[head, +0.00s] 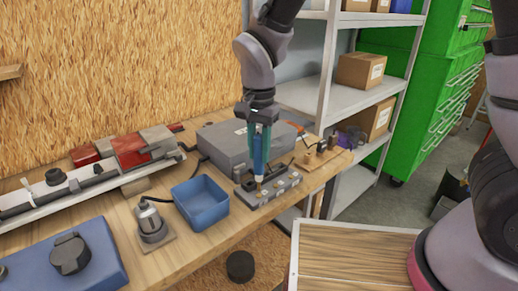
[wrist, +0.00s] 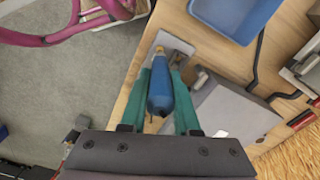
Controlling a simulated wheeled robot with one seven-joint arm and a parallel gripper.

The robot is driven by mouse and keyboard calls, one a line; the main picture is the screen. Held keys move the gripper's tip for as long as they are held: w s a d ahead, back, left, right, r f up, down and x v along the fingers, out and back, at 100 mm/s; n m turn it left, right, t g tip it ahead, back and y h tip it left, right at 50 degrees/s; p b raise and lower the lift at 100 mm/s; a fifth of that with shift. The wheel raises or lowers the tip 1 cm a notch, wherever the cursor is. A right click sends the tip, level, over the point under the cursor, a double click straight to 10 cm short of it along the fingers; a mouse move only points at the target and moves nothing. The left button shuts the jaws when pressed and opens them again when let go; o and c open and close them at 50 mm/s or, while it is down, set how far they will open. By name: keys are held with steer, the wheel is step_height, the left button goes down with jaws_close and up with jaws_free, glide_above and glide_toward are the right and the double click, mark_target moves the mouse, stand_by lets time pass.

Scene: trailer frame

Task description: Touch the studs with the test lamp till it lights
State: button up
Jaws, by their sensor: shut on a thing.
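My gripper (head: 260,140) is shut on the blue test lamp (head: 259,158), which it holds upright with its tip pointing down. The lamp's tip is over the grey stud block (head: 262,200) near the bench's front edge; I cannot tell whether it touches a stud. Several small studs (head: 280,184) stand on the block. In the wrist view the lamp (wrist: 161,92) lies between the teal fingers of my gripper (wrist: 160,72), hiding much of the block (wrist: 183,45). I see no clear glow in the lamp.
A grey case (head: 222,142) stands just behind the stud block. A blue tray (head: 203,199) and a metal socket with a cable (head: 151,222) are to its left. A wooden board with small parts (head: 322,157) is to its right. Shelves with boxes (head: 360,70) stand behind.

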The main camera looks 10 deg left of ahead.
mark_target(259, 134)
steer(key=shift+f, duration=0.7)
stand_by(1.3)
steer(key=shift+r, duration=2.55)
steer(key=shift+w, duration=0.15)
